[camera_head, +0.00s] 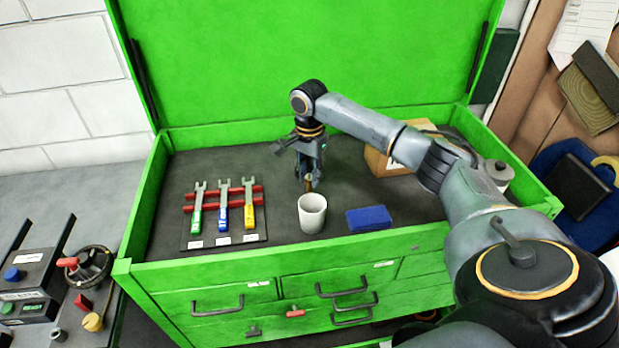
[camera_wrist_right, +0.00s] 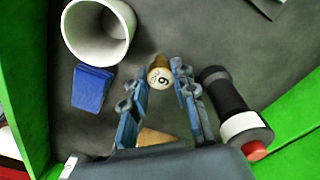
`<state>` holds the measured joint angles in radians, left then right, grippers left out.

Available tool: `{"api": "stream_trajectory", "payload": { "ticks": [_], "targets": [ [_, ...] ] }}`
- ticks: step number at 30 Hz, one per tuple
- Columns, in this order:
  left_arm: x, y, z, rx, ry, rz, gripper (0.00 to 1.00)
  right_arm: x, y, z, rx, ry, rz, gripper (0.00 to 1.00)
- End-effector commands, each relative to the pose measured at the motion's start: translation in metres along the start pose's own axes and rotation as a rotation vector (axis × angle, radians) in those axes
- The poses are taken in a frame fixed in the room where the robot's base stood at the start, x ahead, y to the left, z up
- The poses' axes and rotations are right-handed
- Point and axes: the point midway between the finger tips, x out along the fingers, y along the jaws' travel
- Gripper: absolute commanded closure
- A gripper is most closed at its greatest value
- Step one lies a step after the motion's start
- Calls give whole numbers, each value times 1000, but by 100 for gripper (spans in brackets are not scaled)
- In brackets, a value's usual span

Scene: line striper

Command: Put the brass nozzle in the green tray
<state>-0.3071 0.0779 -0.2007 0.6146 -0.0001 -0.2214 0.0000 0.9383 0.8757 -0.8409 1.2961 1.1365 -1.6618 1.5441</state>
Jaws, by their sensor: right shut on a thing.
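My right gripper (camera_head: 310,181) is over the dark top of the green chest, behind the white cup, pointing down. Its fingers (camera_wrist_right: 158,84) are shut on a small brass-coloured piece (camera_wrist_right: 160,76) with a pale round face marked "6". In the head view a small brownish tip (camera_head: 309,184) shows below the fingers, close behind the cup. Whether the piece touches the surface I cannot tell. I see no separate green tray; the chest itself is green, with a raised rim (camera_head: 142,215) around its dark top. My left gripper is not in view.
A white cup (camera_head: 312,214) and a blue block (camera_head: 369,218) stand near the front rim. Several wrenches (camera_head: 222,207) lie on a mat at left. A cardboard box (camera_head: 385,161) is at right under my arm. A black cylinder with a red end (camera_wrist_right: 235,112) lies beside the fingers.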

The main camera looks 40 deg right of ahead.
Motion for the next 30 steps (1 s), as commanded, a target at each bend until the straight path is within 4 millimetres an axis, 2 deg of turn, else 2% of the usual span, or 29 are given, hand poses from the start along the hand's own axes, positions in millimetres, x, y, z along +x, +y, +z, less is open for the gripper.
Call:
{"api": "stream_trajectory", "payload": {
  "ticks": [1, 3, 6, 13, 17, 25, 26, 29, 30],
  "targets": [
    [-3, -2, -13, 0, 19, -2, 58, 3, -3, -3, 1, -2, -1, 100],
    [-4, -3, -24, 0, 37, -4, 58, 8, -6, -6, 1, -2, -2, 100],
    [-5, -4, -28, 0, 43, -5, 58, 13, -8, -9, 0, -1, -1, 100],
    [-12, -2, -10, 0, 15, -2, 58, 42, -8, -10, 0, 0, 0, 100],
    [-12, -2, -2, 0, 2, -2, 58, 46, -8, -11, 0, 1, -2, 100],
    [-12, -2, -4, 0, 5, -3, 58, 49, -8, -10, 0, -1, -1, 100],
    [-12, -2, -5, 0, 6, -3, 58, 49, -8, -10, 0, -1, -1, 71],
    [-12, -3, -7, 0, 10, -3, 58, 49, -8, -11, 0, 0, -1, 51],
    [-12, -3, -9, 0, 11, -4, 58, 49, -8, -11, 0, 0, -1, 50]
  ]
}}
